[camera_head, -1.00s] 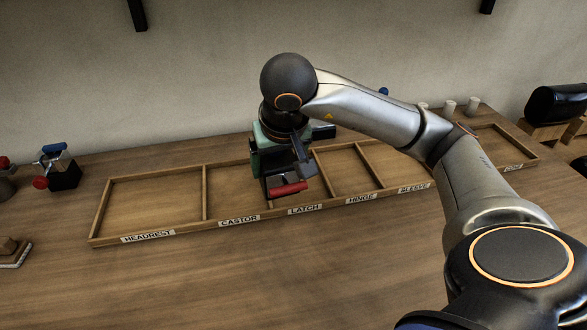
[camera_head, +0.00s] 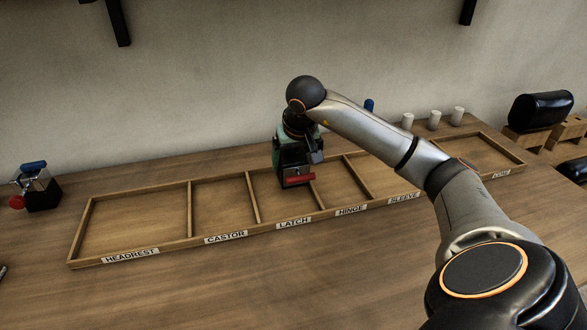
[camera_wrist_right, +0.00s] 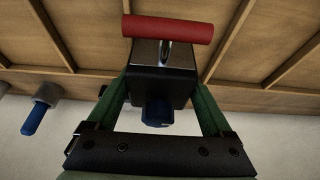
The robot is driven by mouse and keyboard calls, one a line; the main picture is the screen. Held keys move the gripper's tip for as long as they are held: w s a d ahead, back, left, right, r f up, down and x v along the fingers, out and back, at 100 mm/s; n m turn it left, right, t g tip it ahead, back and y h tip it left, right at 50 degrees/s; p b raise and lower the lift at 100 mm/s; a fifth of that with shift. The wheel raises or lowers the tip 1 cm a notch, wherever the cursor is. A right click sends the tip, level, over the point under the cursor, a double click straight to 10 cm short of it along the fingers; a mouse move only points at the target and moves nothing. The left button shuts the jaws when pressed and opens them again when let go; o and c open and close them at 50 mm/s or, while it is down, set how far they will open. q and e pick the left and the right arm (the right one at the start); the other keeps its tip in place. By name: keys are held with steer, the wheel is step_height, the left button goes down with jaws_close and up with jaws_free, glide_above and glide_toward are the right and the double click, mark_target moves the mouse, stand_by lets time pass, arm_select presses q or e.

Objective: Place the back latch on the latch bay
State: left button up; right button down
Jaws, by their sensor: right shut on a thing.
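My right gripper (camera_head: 296,160) is shut on the back latch (camera_head: 299,180), a black block with a red bar handle. In the right wrist view the latch (camera_wrist_right: 160,75) sits between the two green fingers (camera_wrist_right: 163,98), with the red bar at its far end and a blue knob nearer the palm. In the head view the latch appears over the rear right part of the latch bay (camera_head: 272,204), by its right divider. I cannot tell whether it touches the bay floor. My left gripper is not in view.
The wooden tray (camera_head: 190,241) has labelled bays; the headrest (camera_head: 135,220) and castor bays look empty. A similar block with blue top and red knob (camera_head: 40,187) stands at far left. White cylinders (camera_head: 434,120) and a black cushion (camera_head: 541,110) are at back right.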

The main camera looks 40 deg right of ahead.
mark_target(294, 171)
steer(key=shift+w+d+f, duration=0.1)
steer(key=shift+d+f, duration=0.05)
steer(key=shift+f, duration=0.8)
steer(key=shift+w+d+f, duration=0.1)
steer(key=shift+d+f, duration=0.05)
steer(key=shift+f, duration=0.75)
steer(key=shift+f, duration=0.1)
jaws_free()
steer(key=shift+s+f, duration=0.1)
steer(key=shift+r, duration=0.25)
steer(key=p+v, duration=0.1)
steer(key=v, duration=0.9)
steer(key=shift+a+r, duration=0.1)
steer(key=shift+r, duration=0.2)
steer(key=shift+s+a+r, duration=0.1)
steer(key=shift+s+r, duration=0.2)
steer(key=shift+r, duration=0.25)
